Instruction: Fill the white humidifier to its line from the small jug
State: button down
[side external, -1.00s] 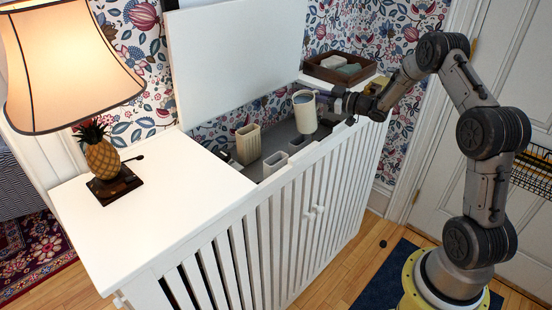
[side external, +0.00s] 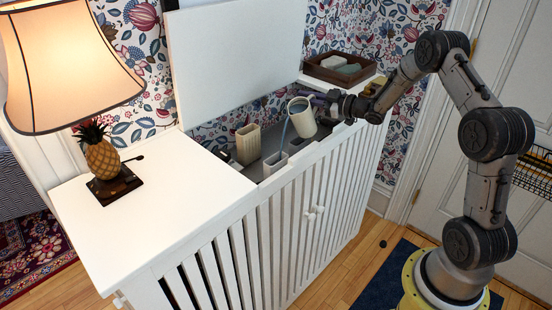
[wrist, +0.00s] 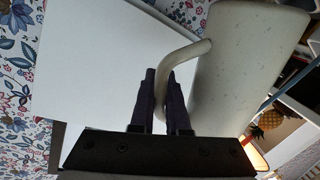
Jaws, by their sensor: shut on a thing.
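The small jug (side external: 302,117), cream and speckled, is tilted to the left above the open cabinet well. A thin bluish stream runs from its lip down to a white open-topped container (side external: 275,164), which looks like the humidifier. Its fill line and water level cannot be made out. My gripper (side external: 322,103) is shut on the jug's handle, at the jug's right side. In the wrist view the fingers (wrist: 163,100) close around the curved handle (wrist: 182,62), and the jug body (wrist: 248,70) fills the upper right. The jug's inside is hidden there.
The raised white lid (side external: 235,65) stands behind. A brown tray (side external: 342,68) is at the back right. A lamp (side external: 103,160) stands on the white top at left.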

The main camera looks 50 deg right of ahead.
aim_at(296, 100)
jog(key=shift+a+r+n, duration=0.15)
jog(key=shift+a+n, duration=0.15)
jog(key=shift+a+r+n, duration=0.8)
jog(key=shift+a, duration=0.15)
dwell(0.5)
jog(key=shift+a+n+g+h, duration=0.3)
jog(key=shift+a+n+h, duration=0.35)
jog(key=shift+n, duration=0.65)
dwell(0.9)
jog(key=shift+a+f+n, duration=0.35)
jog(key=shift+a+n, duration=0.45)
jog(key=shift+n, duration=0.2)
dwell(1.2)
